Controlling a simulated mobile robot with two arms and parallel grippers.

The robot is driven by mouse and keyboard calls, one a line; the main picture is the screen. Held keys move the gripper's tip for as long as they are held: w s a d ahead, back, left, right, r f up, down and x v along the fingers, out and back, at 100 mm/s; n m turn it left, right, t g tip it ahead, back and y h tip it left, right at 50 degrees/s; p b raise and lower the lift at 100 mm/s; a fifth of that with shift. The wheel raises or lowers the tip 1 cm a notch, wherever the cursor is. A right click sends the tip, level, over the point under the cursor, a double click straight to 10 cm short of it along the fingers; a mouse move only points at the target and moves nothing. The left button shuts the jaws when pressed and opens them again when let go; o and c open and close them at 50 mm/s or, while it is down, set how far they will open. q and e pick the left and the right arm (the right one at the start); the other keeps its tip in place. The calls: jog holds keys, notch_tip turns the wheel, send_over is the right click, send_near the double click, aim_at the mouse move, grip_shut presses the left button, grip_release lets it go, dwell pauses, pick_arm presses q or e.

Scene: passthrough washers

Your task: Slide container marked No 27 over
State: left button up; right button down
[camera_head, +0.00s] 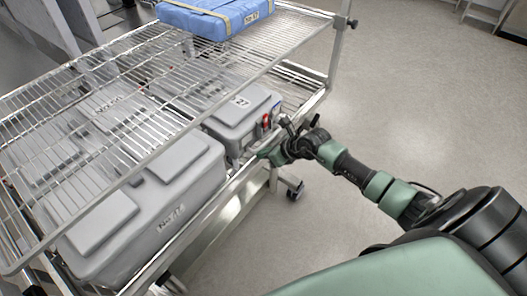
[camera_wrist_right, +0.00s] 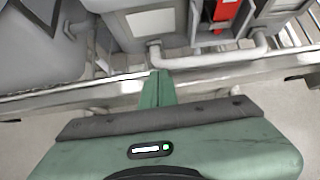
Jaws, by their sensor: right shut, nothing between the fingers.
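The grey lidded container marked 27 (camera_head: 237,122) sits on the lower shelf of a wire rack at its near right side, with a red clip (camera_head: 266,121) on its end. Its front, with a white label and the red clip (camera_wrist_right: 226,12), appears at the top of the right wrist view. My right gripper (camera_head: 266,152) is shut and empty, just in front of the container's lower front edge. In the wrist view its green fingertips (camera_wrist_right: 157,80) are together at the shelf's metal rail, close below the container's handle bar; contact is unclear. My left gripper is out of view.
A larger grey container (camera_head: 190,186) stands to the left on the same shelf, with more grey containers behind under the wire top shelf (camera_head: 110,75). A blue wrapped pack (camera_head: 205,18) lies on top. The floor (camera_head: 400,90) right of the rack is clear.

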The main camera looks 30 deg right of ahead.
dwell(0.3)
jog(key=shift+w+a+b, duration=0.2)
jog(key=shift+w+b, duration=0.15)
jog(key=shift+w, duration=0.15)
jog(key=shift+w+a+b, duration=0.2)
jog(key=shift+w+b, duration=0.15)
jog(key=shift+w, duration=0.1)
jog(key=shift+w+a, duration=0.1)
jog(key=shift+w, duration=0.25)
